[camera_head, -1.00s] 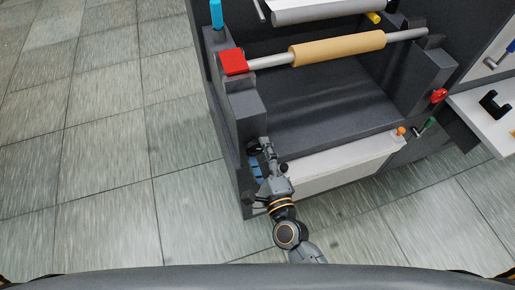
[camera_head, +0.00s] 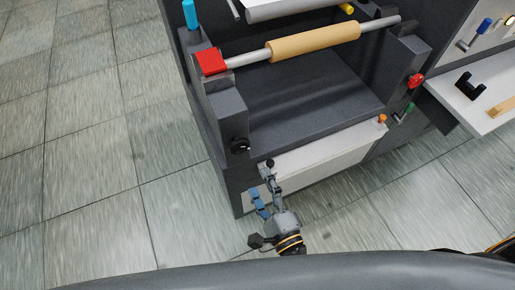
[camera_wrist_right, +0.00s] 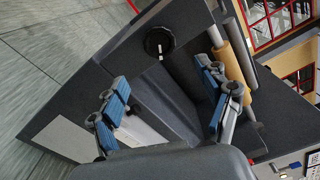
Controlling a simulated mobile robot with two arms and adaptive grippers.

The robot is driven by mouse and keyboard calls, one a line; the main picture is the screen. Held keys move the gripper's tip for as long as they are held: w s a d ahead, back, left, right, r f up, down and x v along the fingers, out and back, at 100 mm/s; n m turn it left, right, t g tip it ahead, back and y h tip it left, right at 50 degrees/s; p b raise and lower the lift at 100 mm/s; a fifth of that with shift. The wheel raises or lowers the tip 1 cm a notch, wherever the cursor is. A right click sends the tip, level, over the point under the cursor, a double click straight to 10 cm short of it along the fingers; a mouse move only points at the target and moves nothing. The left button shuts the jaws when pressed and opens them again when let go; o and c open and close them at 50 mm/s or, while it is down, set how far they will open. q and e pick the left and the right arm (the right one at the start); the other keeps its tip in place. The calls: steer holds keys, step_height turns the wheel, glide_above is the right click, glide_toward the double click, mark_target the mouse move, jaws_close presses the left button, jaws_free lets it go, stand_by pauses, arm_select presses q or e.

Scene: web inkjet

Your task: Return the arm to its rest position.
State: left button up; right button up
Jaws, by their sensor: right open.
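My right gripper (camera_head: 262,190) is in front of the near left corner of the dark grey machine (camera_head: 222,130) in the head view. Its two blue-padded fingers are spread apart with nothing between them. In the right wrist view the open gripper (camera_wrist_right: 165,100) faces the machine, with a black round knob (camera_wrist_right: 159,42) ahead of it. The same knob shows in the head view (camera_head: 240,145), apart from the fingers. My left gripper does not show in either view.
The machine carries a tan roll (camera_head: 314,41) on a bar, a red block (camera_head: 211,61) and a white front panel (camera_head: 325,150). A white shelf (camera_head: 478,105) with a black bracket (camera_head: 469,86) stands at the right. The tiled floor (camera_head: 95,130) at the left is clear.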

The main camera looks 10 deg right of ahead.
steer(key=s+d+f+n+g+h, duration=0.1)
steer(key=s+d+f+n+g, duration=0.2)
steer(key=f, duration=0.7)
steer(key=s+d+f+n+g, duration=0.15)
steer(key=f+n, duration=0.35)
steer(key=f, duration=0.5)
steer(key=s+d+f+n+g+h, duration=0.1)
steer(key=s+d+f+n+g, duration=0.25)
steer(key=f, duration=0.65)
steer(key=s+d+f+n+g+h, duration=0.1)
steer(key=s+d+f+n+g, duration=0.3)
steer(key=s+f, duration=0.4)
steer(key=s+d+f+n+g+h, duration=0.2)
steer(key=s+d+f+n+g, duration=0.2)
steer(key=s+d+f, duration=0.3)
steer(key=s+n, duration=0.1)
steer(key=s, duration=0.3)
steer(key=shift+s+d+f+h, duration=0.2)
steer(key=shift+s+f+h, duration=0.1)
steer(key=shift+s+f, duration=0.05)
